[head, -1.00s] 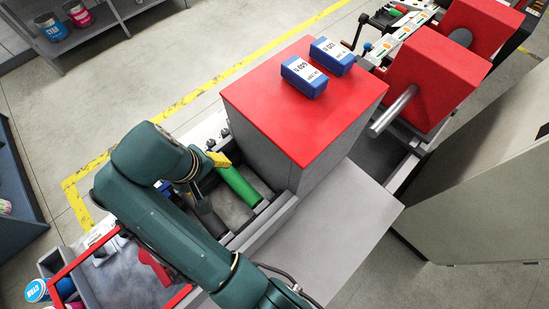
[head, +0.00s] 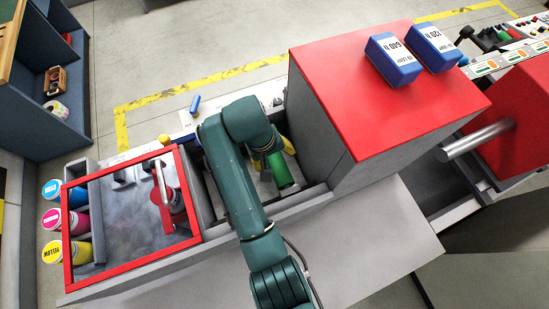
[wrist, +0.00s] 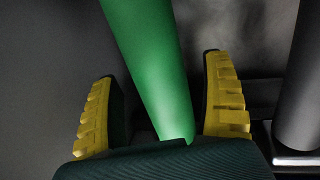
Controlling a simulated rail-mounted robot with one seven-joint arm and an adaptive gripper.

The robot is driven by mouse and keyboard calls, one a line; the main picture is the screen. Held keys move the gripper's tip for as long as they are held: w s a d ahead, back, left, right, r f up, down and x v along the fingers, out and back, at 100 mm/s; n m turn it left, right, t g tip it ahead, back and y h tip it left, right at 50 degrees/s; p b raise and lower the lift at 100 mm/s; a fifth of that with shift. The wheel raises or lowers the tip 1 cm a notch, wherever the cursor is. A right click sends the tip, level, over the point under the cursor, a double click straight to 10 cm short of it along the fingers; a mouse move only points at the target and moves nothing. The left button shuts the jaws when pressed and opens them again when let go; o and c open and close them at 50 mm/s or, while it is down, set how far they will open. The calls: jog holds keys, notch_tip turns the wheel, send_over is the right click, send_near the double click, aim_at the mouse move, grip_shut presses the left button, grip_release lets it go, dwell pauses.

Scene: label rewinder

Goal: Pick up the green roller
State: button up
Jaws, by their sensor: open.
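The green roller (head: 280,170) lies in the grey recess beside the red-topped box in the head view, partly hidden by my arm. In the wrist view the green roller (wrist: 152,60) runs between the two yellow fingers of my gripper (wrist: 163,110). The fingers are apart, with a gap visible on both sides of the roller. The roller's near end is hidden behind the gripper body. In the head view my gripper (head: 272,155) is at the roller, mostly hidden by my own wrist.
A dark grey cylinder (wrist: 303,85) stands close to the right finger in the wrist view. The red-topped box (head: 390,90) rises right of the recess. A red-framed tray (head: 130,220) lies to the left, with ink cans (head: 70,220) beside it.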

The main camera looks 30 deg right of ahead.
jog(key=shift+s+d+f, duration=0.1)
jog(key=shift+f, duration=0.45)
jog(key=shift+c, duration=0.4)
jog(key=c, duration=1.2)
jog(key=shift+r, duration=0.15)
jog(key=shift+c, duration=0.4)
